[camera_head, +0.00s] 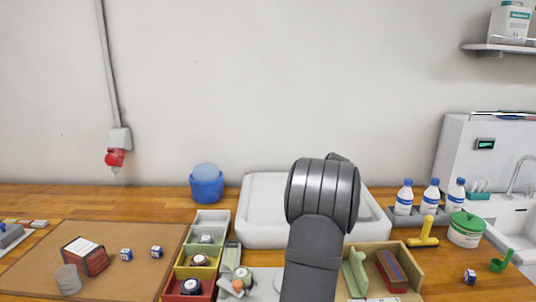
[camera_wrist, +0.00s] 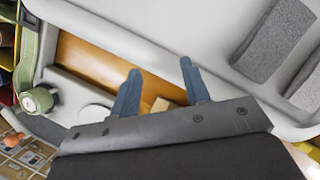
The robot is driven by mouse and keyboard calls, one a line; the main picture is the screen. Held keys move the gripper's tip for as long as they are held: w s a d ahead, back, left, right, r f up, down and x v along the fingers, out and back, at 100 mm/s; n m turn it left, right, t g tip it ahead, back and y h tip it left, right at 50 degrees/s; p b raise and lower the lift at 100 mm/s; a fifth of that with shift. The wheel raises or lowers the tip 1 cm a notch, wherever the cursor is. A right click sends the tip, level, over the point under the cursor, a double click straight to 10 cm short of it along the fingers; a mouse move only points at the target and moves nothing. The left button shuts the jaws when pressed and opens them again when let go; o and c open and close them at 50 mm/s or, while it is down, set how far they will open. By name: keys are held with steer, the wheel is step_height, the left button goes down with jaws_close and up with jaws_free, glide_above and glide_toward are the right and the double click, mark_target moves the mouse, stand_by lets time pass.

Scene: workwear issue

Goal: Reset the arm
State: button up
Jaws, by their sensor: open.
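My gripper (camera_wrist: 160,67) shows in the wrist view with its two blue-grey fingers apart and nothing between them. Beyond the fingertips are the rim of a white tray (camera_wrist: 120,28) and a strip of wooden worktop (camera_wrist: 92,62). In the head view my dark arm stands upright in front of the same white tray (camera_head: 262,210), and my gripper is hidden behind it.
Grey blocks (camera_wrist: 272,40) lie in the tray. Coloured bins (camera_head: 197,262) stand left of my arm, a wooden box (camera_head: 412,262) right. Bottles (camera_head: 431,197) and a green-lidded tub (camera_head: 466,231) stand further right. A brown mat (camera_head: 125,275) lies left.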

steer(key=shift+n, duration=0.6)
steer(key=a, duration=0.5)
steer(key=shift+w+a, duration=0.25)
steer(key=shift+a, duration=0.15)
steer(key=s+d+m, duration=0.2)
steer(key=d, duration=0.8)
steer(key=s+d+m+h, duration=0.1)
steer(key=s+d+m, duration=0.1)
steer(key=d, duration=0.9)
steer(key=shift+s+d+m+t, duration=0.15)
steer(key=shift+d+m+t, duration=0.1)
steer(key=shift+m+t, duration=0.05)
steer(key=shift+a, duration=0.1)
